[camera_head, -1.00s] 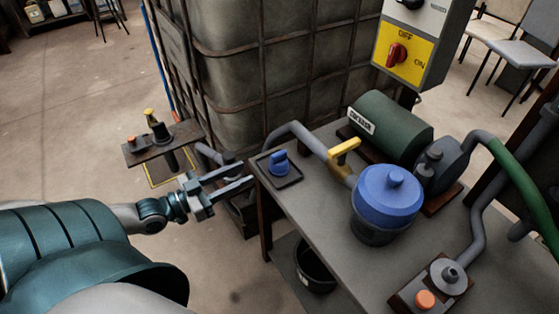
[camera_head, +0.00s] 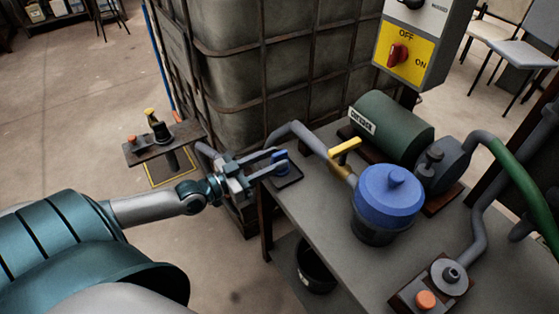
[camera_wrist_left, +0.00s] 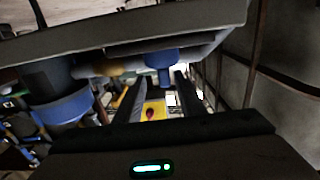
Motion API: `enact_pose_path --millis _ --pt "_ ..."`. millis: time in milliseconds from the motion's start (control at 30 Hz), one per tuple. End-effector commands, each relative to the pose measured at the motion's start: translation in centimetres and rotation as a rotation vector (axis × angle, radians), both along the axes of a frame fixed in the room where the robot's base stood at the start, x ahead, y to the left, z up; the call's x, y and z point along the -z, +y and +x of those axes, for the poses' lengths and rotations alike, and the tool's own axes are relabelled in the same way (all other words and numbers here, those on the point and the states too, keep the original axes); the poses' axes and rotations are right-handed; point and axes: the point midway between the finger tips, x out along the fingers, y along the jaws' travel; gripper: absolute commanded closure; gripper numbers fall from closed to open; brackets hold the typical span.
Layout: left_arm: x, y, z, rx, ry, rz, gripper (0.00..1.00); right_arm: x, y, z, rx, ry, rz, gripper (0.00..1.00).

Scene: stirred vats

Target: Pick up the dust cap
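The small blue dust cap (camera_head: 281,156) is on a dark square tray (camera_head: 291,179) at the left corner of the bench. My left gripper (camera_head: 279,161) reaches in from the left, with its two fingers apart and their tips at the cap. In the left wrist view the blue cap (camera_wrist_left: 160,64) shows between and just beyond the open fingertips (camera_wrist_left: 159,82). Contact is not clear; the fingers partly hide the cap in the head view. My right gripper is not in view.
On the bench (camera_head: 318,211) stand a blue-lidded vessel (camera_head: 388,197), a yellow-handled valve (camera_head: 344,151), a green motor (camera_head: 392,128) and a control box with an orange button (camera_head: 425,300). A caged tank (camera_head: 290,70) rises behind. The bench's front left is clear.

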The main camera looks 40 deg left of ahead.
Motion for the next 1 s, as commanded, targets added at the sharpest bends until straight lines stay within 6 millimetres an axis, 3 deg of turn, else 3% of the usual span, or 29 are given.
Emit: enact_pose_path --millis 200,733,1000 --pt "-0.1 -0.6 1.5 0.0 -0.001 -0.001 0.64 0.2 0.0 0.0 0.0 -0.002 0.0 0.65" --pt "0.0 -0.7 2.0 0.0 0.0 0.0 0.64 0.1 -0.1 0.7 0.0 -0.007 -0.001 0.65" --pt "0.0 -1.0 4.4 0.0 -0.001 0.0 0.64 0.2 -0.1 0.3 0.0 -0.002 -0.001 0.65"
